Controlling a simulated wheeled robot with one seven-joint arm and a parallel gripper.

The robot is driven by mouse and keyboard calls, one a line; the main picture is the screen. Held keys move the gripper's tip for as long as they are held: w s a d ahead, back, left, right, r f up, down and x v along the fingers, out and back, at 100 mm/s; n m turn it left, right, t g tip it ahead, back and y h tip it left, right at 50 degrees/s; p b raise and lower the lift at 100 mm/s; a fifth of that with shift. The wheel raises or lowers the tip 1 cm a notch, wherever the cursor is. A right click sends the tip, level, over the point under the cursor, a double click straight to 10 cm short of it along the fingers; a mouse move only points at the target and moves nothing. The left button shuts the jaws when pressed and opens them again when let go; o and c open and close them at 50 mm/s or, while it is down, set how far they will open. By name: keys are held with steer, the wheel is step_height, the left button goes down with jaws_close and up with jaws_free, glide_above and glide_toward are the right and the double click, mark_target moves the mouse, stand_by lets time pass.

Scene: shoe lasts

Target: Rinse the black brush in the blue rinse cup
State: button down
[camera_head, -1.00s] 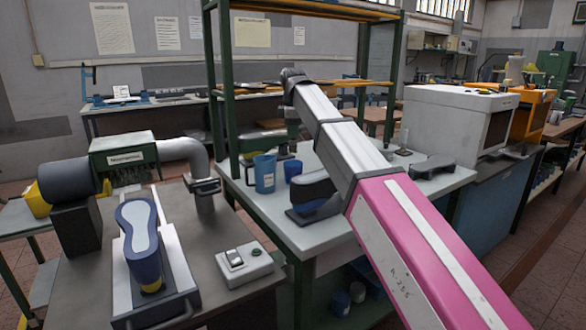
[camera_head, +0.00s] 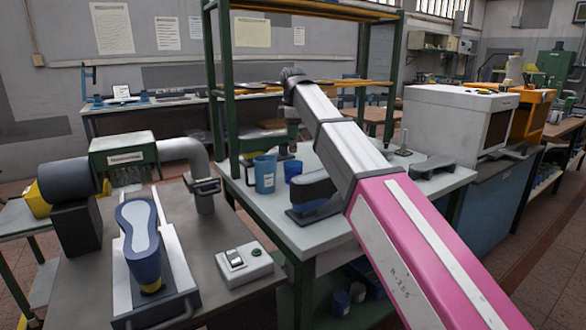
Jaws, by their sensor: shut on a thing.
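A blue cup with a handle (camera_head: 264,174) stands on the light bench in the middle. A smaller, darker blue cup (camera_head: 292,169) stands just right of it. I cannot tell which one is the rinse cup. My arm reaches away over the bench, and its wrist points down behind the cups. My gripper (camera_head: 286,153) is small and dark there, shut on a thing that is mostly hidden. The black brush cannot be made out clearly. Whether the gripper is directly above a cup or behind it cannot be told.
Another lies at the bench's right (camera_head: 433,166). A green shelf post (camera_head: 228,90) rises at the bench's left. A blue shoe last (camera_head: 139,240) sits on a machine at front left.

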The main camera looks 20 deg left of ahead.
steer(key=shift+r, duration=2)
steer(key=shift+s+d, duration=0.1)
